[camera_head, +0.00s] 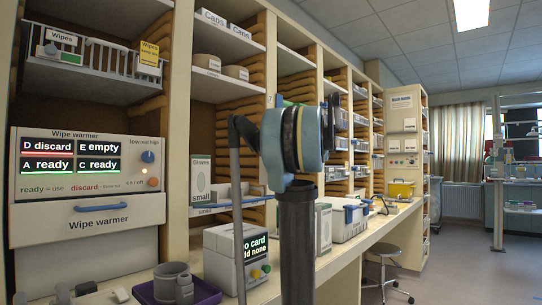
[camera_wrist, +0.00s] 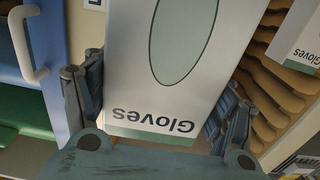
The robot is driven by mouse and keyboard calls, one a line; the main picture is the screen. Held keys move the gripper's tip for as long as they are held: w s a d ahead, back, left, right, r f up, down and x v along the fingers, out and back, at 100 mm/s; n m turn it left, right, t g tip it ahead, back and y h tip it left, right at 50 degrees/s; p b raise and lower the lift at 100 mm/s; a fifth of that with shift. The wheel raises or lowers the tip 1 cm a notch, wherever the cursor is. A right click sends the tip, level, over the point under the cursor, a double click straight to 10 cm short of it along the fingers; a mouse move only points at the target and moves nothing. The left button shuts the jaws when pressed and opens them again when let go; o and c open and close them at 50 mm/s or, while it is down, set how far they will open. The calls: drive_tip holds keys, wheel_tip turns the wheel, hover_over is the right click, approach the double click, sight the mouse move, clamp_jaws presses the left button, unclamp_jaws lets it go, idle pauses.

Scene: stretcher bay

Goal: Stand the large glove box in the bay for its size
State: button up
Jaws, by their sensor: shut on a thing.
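A white glove box (camera_wrist: 130,75) with a grey-green oval opening and a green lower band fills the middle of the wrist view. Its word "Gloves" appears upside down, and its size word is not visible. My gripper (camera_wrist: 158,108) is shut on this box, with a finger against each side. In the head view my own arm hides the gripper and the held box. A glove box marked "small" (camera_head: 200,180) stands upright on the shelf at left, above a "small" bay label (camera_head: 204,210). The other bay labels are hidden or unreadable.
Another white box (camera_wrist: 300,38) with partly visible lettering is at the upper right of the wrist view. Below the glove shelf, a white card device (camera_head: 232,255) and a purple tray (camera_head: 190,291) stand on the counter. A stool (camera_head: 386,262) stands on the floor.

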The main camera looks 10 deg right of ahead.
drive_tip(key=shift+x, duration=7.2)
wheel_tip(320, 180, down, 6)
drive_tip(key=shift+w+a, duration=0.4)
drive_tip(key=shift+f, duration=0.65)
drive_tip(key=o, duration=1.9)
drive_tip(key=shift+s, duration=0.1)
drive_tip(key=v, duration=1.1)
drive_tip(key=shift+s+d, duration=0.25)
drive_tip(key=shift+s, duration=0.1)
